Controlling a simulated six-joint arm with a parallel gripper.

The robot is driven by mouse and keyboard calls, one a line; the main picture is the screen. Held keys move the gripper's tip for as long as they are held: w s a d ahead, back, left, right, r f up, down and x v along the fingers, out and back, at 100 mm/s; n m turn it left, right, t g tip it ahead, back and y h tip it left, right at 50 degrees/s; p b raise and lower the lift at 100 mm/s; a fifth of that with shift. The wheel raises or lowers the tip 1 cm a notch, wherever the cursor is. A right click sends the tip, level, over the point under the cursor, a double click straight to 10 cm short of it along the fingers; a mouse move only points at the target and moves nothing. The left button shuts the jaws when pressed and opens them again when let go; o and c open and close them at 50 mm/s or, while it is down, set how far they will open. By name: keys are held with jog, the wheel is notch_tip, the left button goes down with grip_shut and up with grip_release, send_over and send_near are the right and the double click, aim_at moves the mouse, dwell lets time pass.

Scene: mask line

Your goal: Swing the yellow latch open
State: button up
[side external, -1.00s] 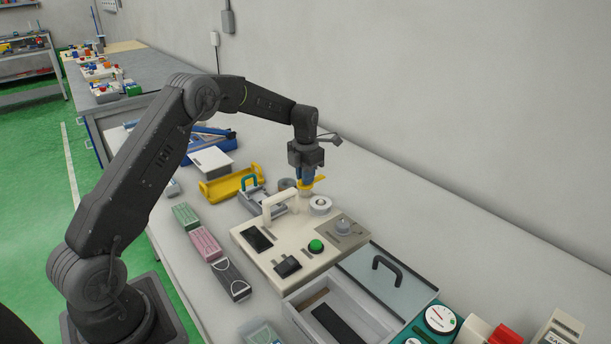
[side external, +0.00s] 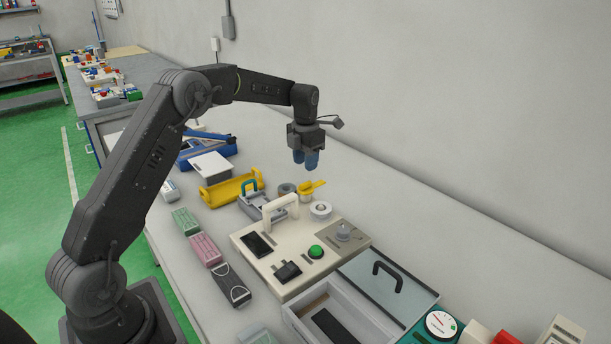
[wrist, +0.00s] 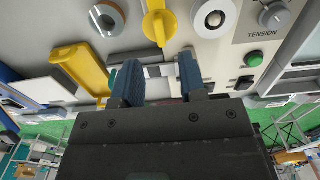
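The yellow latch (side external: 313,187) sits on a short round post on the bench, behind the cream panel in the side view. Its arm points toward the upper right there. In the wrist view the latch (wrist: 156,22) is at the top centre, its narrow arm pointing up. My gripper (side external: 306,160) hangs above the latch with blue fingertips pointing down, clear of it. In the wrist view my gripper (wrist: 160,78) shows two blue fingers apart with nothing between them. The latch's lower end lies close to the gap in that view.
A grey ring (side external: 287,188) and a white ring (side external: 321,210) flank the latch. The cream panel (side external: 262,268) with a tall handle, knob and green button stands in front. A yellow tray (side external: 222,192) lies to the left. Bare bench and wall lie behind.

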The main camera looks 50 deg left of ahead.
aim_at(305, 183)
notch_tip(305, 183, up, 7)
jog(key=shift+r, duration=0.15)
dwell(0.4)
jog(key=s+d+r+m+t, duration=0.2)
jog(key=s+d+r+m, duration=0.35)
jog(key=s+m, duration=0.3)
jog(key=s+d+r+m+t, duration=0.1)
jog(key=s+d+r+m, duration=0.5)
jog(key=m, duration=0.4)
jog(key=s+d+f+m+t, duration=0.1)
jog(key=s+d+f+m, duration=0.2)
jog(key=s+m, duration=0.6)
jog(key=s+d+f+m+t, duration=0.1)
jog(key=s+d+f+m, duration=0.3)
jog(key=s+m, duration=0.4)
jog(key=shift+s+d+m+t, duration=0.3)
jog(key=shift+s+d+m, duration=0.05)
jog(key=shift+s, duration=0.5)
